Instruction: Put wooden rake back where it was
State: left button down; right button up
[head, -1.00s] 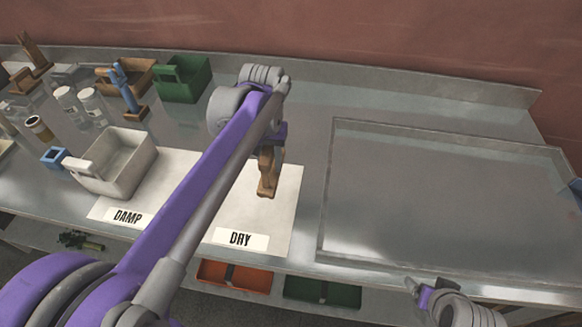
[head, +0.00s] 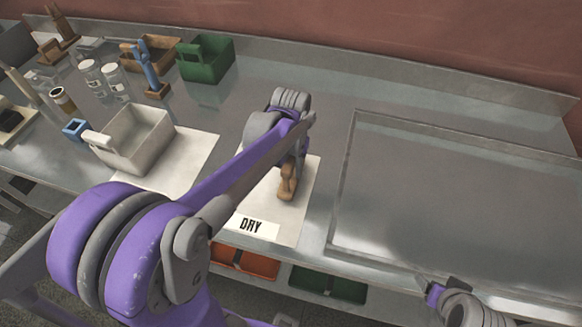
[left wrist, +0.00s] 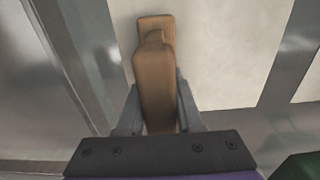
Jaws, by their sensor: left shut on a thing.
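The brown wooden rake (head: 287,185) is in my left gripper (head: 292,162), above or on the pale DRY mat (head: 262,205); whether it touches the mat I cannot tell. In the left wrist view the rake (left wrist: 158,85) stands between the two grey fingers (left wrist: 157,110), which are shut on it. Its wider end overlaps the pale mat surface. My right gripper (head: 438,290) is at the lower right near the counter's front edge, away from the rake, and its jaws are too small to read.
A pale open box (head: 140,145) stands on the left mat. A green caddy (head: 207,62), a blue tool on a stand (head: 148,70) and several jars are at the back left. Orange (head: 245,262) and green bins (head: 328,284) are below.

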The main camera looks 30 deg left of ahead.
pick_arm(q)
jog(key=shift+f, duration=0.1)
jog(key=c, duration=1)
grip_release()
jog(key=shift+f, duration=0.15)
jog(key=o, duration=0.4)
jog(key=shift+o, duration=0.2)
jog(key=shift+r, duration=0.3)
notch_tip(320, 180, up, 12)
jog(key=shift+p, duration=0.35)
